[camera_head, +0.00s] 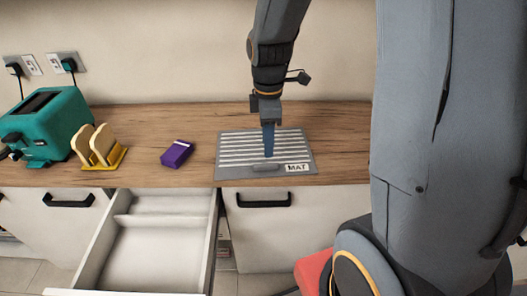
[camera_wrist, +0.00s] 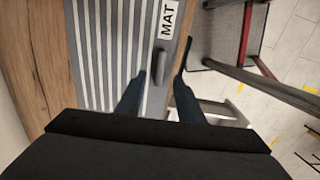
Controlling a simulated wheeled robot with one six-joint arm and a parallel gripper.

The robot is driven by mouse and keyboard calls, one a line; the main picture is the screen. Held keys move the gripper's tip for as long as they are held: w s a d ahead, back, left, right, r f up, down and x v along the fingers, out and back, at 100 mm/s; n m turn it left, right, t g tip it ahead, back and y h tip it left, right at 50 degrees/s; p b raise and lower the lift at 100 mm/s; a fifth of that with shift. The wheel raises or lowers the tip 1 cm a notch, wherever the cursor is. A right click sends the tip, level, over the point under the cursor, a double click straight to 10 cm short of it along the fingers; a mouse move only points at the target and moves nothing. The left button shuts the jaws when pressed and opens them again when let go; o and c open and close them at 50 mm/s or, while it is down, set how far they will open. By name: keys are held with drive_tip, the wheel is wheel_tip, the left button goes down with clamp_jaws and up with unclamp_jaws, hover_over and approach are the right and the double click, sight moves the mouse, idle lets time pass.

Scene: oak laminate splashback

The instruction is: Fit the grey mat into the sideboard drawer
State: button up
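The grey mat (camera_head: 237,158) lies flat on the wooden worktop, with white stripes, a MAT label and a small grey grip near its front edge. It also shows in the wrist view (camera_wrist: 117,45). My gripper (camera_head: 268,154) is above the mat, pointing down, its blue fingers overlapping in the head view. In the wrist view my gripper (camera_wrist: 161,72) is open, with the mat's grip (camera_wrist: 160,66) showing between the fingertips; whether they touch it I cannot tell. The white sideboard drawer (camera_head: 208,250) is pulled out, looks empty, and has a low crosswise divider near its back.
A purple box (camera_head: 177,154) lies left of the mat on the worktop (camera_head: 150,120). Further left are a yellow toast rack (camera_head: 105,161) with bread slices and a teal toaster (camera_head: 48,125). A closed front with a black handle (camera_head: 264,201) is right of the drawer.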

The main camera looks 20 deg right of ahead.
sight(266, 164)
drive_tip(key=shift+a+f+p, duration=0.15)
drive_tip(key=shift+f+p, duration=0.4)
drive_tip(key=shift+f, duration=1.35)
drive_tip(key=shift+a+f+p, duration=0.1)
drive_tip(key=shift+f+p, duration=0.4)
drive_tip(key=shift+f, duration=1.35)
clamp_jaws()
